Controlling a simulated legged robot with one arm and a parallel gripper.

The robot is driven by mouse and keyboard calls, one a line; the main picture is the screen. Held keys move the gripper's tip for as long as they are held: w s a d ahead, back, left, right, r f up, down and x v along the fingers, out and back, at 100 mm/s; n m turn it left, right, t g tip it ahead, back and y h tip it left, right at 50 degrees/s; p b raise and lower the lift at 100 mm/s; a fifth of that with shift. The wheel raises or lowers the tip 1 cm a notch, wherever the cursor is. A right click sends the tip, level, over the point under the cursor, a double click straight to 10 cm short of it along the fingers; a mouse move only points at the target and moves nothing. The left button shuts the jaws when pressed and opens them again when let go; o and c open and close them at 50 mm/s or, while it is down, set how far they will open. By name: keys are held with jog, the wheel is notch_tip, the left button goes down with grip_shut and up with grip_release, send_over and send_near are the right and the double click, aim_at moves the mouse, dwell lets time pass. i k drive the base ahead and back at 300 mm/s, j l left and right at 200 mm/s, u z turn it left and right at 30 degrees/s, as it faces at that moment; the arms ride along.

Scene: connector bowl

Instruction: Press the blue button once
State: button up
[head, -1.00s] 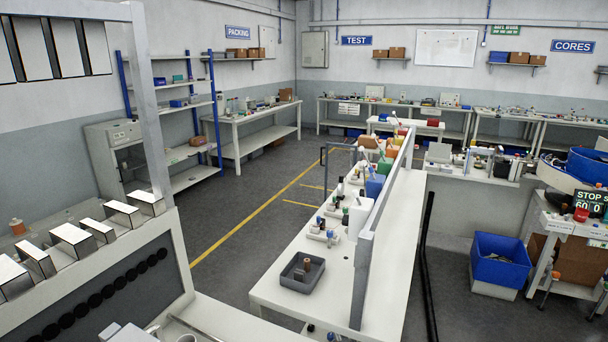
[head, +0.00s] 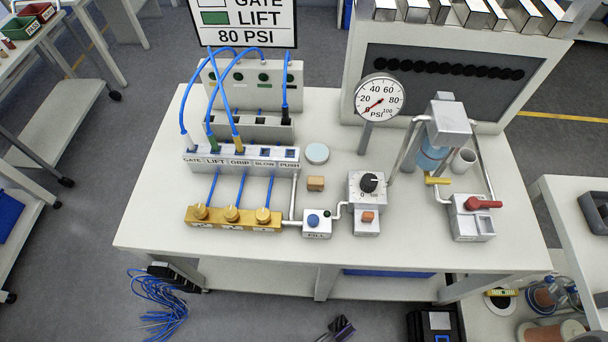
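The blue button (head: 313,219) is a small round cap on top of a white box labelled FILL, near the front middle of the white table. It stands clear, with nothing touching it. A dark, partly cut-off shape at the bottom edge of the head view may be my gripper (head: 341,327). It is well below the table's front edge and apart from the button. Its fingers cannot be made out.
The table (head: 150,225) holds brass fittings (head: 235,218) left of the button and a dial box (head: 367,188) to its right. A gauge (head: 378,98) and red-handled valve (head: 483,204) stand further right. Blue tubes run to a labelled manifold (head: 240,160). A sign reads 80 PSI.

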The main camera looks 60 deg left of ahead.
aim_at(313, 219)
jog(key=u, duration=2.1)
